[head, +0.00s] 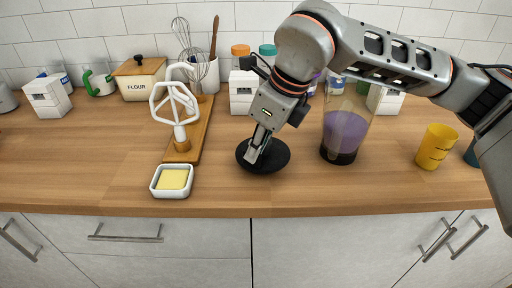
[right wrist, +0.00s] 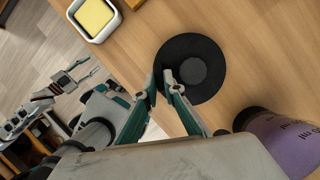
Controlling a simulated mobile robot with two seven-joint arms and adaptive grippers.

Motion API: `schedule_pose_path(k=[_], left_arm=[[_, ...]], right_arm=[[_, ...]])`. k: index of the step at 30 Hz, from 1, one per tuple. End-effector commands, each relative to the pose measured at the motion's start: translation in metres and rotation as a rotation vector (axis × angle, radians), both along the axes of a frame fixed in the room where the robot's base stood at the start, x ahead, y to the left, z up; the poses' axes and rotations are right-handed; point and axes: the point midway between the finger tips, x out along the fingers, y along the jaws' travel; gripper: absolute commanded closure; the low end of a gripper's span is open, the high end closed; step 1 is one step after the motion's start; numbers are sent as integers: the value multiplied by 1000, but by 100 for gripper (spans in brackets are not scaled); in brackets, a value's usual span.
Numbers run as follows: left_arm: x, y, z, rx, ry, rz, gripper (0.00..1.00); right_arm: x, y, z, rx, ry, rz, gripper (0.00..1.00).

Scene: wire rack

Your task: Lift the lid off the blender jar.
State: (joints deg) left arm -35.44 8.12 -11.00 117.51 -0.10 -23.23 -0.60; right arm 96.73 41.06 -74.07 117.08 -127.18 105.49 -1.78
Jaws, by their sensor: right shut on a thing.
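The lid is a round black disc with a raised middle (head: 280,159); in the right wrist view (right wrist: 205,55) it shows whole. My right gripper (head: 257,148) is shut on the lid, left of the jar and apart from it. In the right wrist view its fingertips (right wrist: 161,82) meet at the lid's edge. I cannot tell whether the lid touches the counter. The blender jar (head: 345,132) stands upright, clear with purple contents and a dark base; my right arm hides part of its top. A small arm with a gripper, apparently my left, shows in the right wrist view (right wrist: 78,72); its jaws are unclear.
A white butter dish (head: 171,192) stands front left of the lid. A board (head: 200,130) with a white beater (head: 178,108) lies behind it. A yellow cup (head: 436,147) stands right of the jar. Free counter lies along the front edge.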

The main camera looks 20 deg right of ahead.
Motion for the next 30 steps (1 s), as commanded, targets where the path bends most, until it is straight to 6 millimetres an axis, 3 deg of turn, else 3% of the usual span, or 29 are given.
schedule_pose_path(k=[30], left_arm=[[-4, 1, -8, 1, 11, 0, 60]], right_arm=[[0, 0, -19, 0, 0, 1, 100]])
